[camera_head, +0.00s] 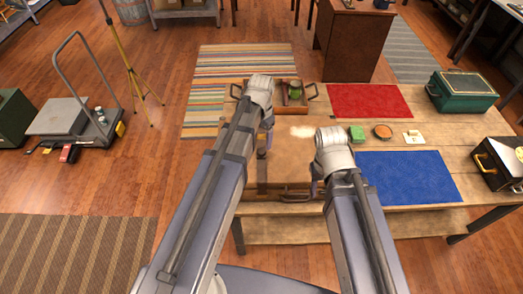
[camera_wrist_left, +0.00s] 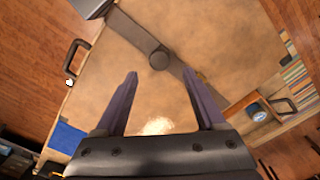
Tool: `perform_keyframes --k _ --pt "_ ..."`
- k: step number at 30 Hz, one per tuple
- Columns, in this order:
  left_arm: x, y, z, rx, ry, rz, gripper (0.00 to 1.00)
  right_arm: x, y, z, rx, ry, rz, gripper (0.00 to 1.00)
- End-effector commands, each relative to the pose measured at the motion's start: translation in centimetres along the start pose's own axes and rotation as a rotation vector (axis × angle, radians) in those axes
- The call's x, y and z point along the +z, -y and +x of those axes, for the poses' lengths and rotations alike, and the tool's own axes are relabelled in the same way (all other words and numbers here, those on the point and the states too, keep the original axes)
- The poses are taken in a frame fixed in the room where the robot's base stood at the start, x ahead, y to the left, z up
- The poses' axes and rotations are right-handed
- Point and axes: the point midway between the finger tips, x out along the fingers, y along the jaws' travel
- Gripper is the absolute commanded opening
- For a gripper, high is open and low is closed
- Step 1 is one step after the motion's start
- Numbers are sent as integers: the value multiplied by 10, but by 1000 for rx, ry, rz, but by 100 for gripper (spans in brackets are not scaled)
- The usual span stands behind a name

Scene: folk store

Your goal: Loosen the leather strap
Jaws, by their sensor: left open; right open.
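A broad tan case (camera_head: 290,165) lies on the wooden table, partly hidden by my arms. A dark leather strap (camera_wrist_left: 203,83) crosses its tan top diagonally in the left wrist view, with a round dark disc (camera_wrist_left: 159,58) on it. A piece of the strap also shows in the head view (camera_head: 262,170). My left gripper (camera_wrist_left: 161,75) is open above the case, its two fingers apart and nothing between them. The disc appears just beyond the fingertips. My right gripper (camera_head: 318,186) is over the right part of the case; its fingers are small and partly hidden.
A wooden tray (camera_head: 282,108) with a green item stands behind the case. A blue mat (camera_head: 407,178), red mat (camera_head: 370,101), green block (camera_head: 357,133) and orange bowl (camera_head: 382,131) lie to the right. A green box (camera_head: 463,91) and black case (camera_head: 500,160) stand at the right end.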

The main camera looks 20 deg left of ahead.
Motion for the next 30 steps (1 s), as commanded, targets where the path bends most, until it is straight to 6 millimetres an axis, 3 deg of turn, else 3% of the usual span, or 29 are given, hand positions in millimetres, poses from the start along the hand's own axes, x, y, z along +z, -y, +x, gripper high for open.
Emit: perform_keyframes --k 1,12,24,30 --pt "0 0 12 0 0 0 72 -1 1 12 0 0 -1 50" --pt "0 0 55 0 0 0 72 -3 5 55 2 0 -8 50" --pt "0 0 58 0 0 0 72 -3 5 58 2 0 -7 50" --pt "0 0 58 0 0 0 49 -3 5 58 2 0 -7 50"
